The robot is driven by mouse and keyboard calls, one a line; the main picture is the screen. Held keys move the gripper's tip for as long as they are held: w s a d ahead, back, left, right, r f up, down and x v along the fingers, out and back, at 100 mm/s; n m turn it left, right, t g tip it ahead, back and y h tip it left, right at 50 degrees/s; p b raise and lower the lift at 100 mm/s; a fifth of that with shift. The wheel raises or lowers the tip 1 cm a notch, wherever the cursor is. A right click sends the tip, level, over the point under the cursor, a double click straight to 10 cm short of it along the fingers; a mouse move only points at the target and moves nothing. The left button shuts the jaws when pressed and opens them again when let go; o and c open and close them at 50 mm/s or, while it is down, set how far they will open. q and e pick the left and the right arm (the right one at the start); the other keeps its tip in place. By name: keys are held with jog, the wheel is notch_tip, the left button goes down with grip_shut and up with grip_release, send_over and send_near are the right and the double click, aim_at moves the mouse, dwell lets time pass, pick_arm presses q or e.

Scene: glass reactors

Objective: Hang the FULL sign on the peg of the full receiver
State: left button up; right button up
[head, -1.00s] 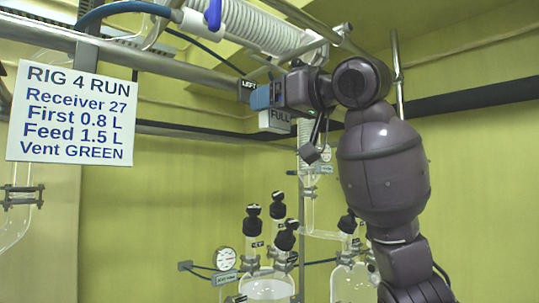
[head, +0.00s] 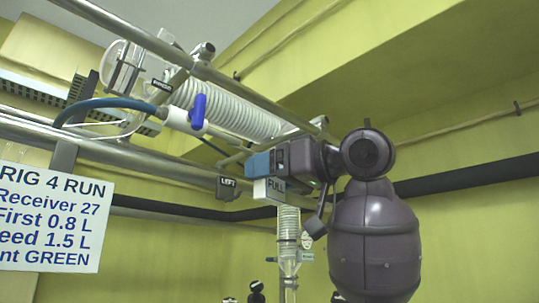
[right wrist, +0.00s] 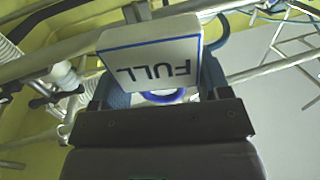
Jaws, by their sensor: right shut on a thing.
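The white FULL sign (head: 268,191) with a blue edge is held in my right gripper (head: 258,164), whose blue fingers are shut on it. In the right wrist view the sign (right wrist: 150,55) fills the upper middle, its word upside down, with a blue loop (right wrist: 163,97) between the fingers. In the head view the sign hangs just right of a dark block labelled LEFT (head: 228,187), under the metal rail. I cannot make out a free peg, and I cannot tell whether the sign touches anything. The receivers are almost wholly below the head view. My left gripper is not in view.
A white board (head: 50,218) with run notes, including "Receiver 27", hangs at left. Metal rails, a coiled glass condenser (head: 230,108) and a valve with a blue handle (head: 198,110) crowd the space above and left of the gripper. A glass column (head: 288,240) stands below.

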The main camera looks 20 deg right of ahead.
aim_at(278, 191)
notch_tip(278, 191, down, 2)
jog(key=shift+w+f, duration=0.1)
jog(key=shift+f, duration=0.05)
jog(key=shift+w+f, duration=0.15)
jog(key=shift+f, duration=0.25)
jog(key=shift+w+a+p, duration=0.25)
jog(key=shift+w+a, duration=0.05)
jog(key=shift+w, duration=0.6)
jog(key=shift+w+a+p, duration=0.25)
jog(key=shift+w+a, duration=0.05)
jog(key=shift+w, duration=0.55)
jog(key=shift+w+d+p+x, duration=0.15)
jog(key=shift+p+x, duration=0.2)
jog(key=shift+x, duration=0.45)
jog(key=shift+w+d+p+x, duration=0.15)
jog(key=shift+p+x, duration=0.15)
jog(key=shift+x, duration=0.5)
jog(key=shift+d+p+x, duration=0.2)
jog(key=shift+p+x, duration=0.15)
jog(key=shift+x, duration=0.5)
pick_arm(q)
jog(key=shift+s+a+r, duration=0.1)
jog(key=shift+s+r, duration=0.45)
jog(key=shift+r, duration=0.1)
pick_arm(e)
jog(key=shift+w+a+f, duration=0.25)
jog(key=shift+w, duration=0.4)
jog(key=shift+w, duration=0.15)
